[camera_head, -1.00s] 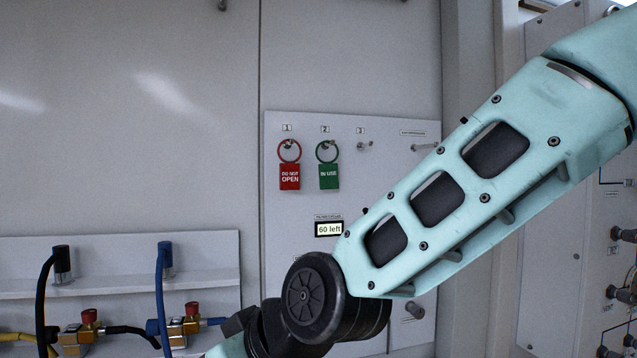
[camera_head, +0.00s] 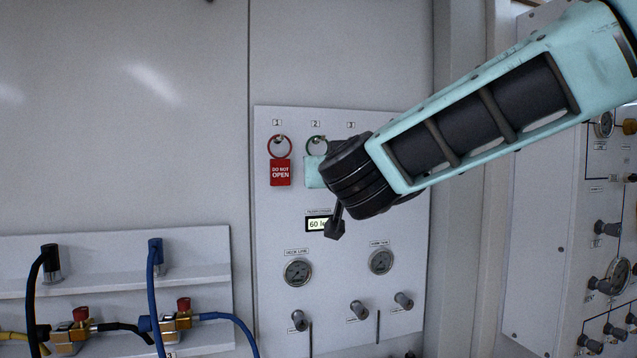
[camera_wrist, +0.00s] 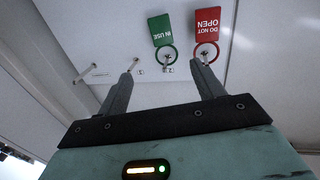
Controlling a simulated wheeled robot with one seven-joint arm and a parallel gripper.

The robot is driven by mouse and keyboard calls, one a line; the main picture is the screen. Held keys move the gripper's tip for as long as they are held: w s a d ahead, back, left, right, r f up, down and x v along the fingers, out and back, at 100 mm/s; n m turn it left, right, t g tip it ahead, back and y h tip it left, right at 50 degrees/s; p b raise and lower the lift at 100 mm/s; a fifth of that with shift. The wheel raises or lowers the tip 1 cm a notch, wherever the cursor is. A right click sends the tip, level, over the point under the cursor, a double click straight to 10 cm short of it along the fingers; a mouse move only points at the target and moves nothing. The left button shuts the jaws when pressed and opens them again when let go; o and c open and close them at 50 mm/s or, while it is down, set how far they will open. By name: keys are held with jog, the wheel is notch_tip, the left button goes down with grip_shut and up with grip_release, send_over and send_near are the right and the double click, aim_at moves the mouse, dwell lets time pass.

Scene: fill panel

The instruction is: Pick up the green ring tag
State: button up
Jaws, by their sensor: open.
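The green ring tag (camera_wrist: 161,30) reads "IN USE" and hangs by its ring from peg 2; it appears upside down in the wrist view. In the head view only the top of its green ring (camera_head: 316,141) shows; my wrist hides the tag below. My gripper (camera_wrist: 166,74) is open and empty in the wrist view. Its two fingers point toward the panel, one on each side of the ring in the picture, and look short of it. The fingers are not visible in the head view.
A red "DO NOT OPEN" tag (camera_head: 280,171) hangs on peg 1 close beside the green one; it also shows in the wrist view (camera_wrist: 207,22), near the right finger. The panel (camera_head: 265,235) has gauges and knobs lower down. A hose shelf (camera_head: 110,274) is at left.

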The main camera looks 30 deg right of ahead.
jog(key=p+x, duration=0.4)
jog(key=x, duration=1.1)
jog(key=shift+w+a, duration=0.2)
jog(key=shift+w, duration=0.15)
jog(key=shift+f, duration=0.1)
jog(key=c, duration=1.1)
